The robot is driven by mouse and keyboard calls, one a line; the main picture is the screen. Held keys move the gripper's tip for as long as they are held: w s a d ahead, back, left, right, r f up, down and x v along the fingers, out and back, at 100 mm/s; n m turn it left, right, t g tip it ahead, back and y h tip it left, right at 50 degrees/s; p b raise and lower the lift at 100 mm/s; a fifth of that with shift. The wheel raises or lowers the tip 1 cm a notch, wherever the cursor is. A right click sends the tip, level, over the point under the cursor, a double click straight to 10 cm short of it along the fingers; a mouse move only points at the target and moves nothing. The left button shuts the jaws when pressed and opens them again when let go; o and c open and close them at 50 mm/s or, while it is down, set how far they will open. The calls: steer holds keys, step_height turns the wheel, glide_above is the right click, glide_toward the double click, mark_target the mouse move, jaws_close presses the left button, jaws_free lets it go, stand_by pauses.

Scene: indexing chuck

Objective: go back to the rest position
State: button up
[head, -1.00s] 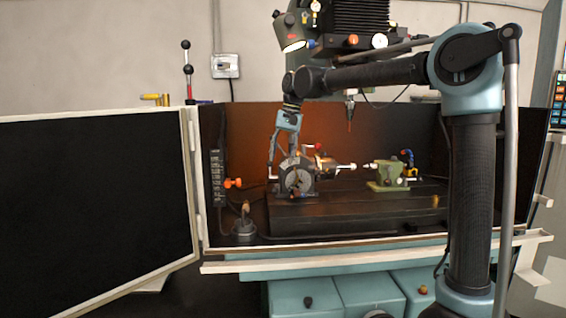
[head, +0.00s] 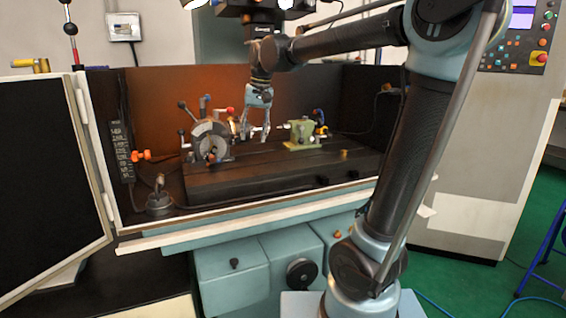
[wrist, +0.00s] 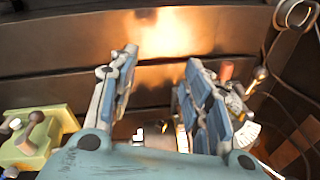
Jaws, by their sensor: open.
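My gripper (head: 255,128) hangs from my arm inside the machine enclosure, fingers pointing down. It is open and empty, in front of the back wall and between the indexing chuck (head: 209,140) and the green tailstock block (head: 301,133). The chuck is a round grey metal unit with a lever, standing on the left part of the dark bed. In the wrist view both fingers (wrist: 160,95) are spread apart with nothing held between them. The green block (wrist: 38,137) shows at the left there, and metal parts of the chuck unit lie partly hidden behind the right finger.
The dark bed (head: 270,178) fills the enclosure floor, and the pale front rim (head: 250,212) runs along its edge. An open door panel (head: 45,165) stands at the left. A control cabinet (head: 490,150) stands at the right. A small base with a knob (head: 159,200) sits front left.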

steer(key=s+d+f+h, duration=0.1)
steer(key=s+d+f, duration=0.9)
steer(key=d+f, duration=0.2)
steer(key=s+d+f+m+t+h, duration=0.1)
steer(key=s+d+f, duration=1)
steer(key=d, duration=0.6)
step_height(320, 180, down, 2)
steer(key=shift+s+f+t, duration=0.15)
steer(key=shift+t, duration=0.15)
steer(key=shift+w+f, duration=0.2)
steer(key=shift+w, duration=0.2)
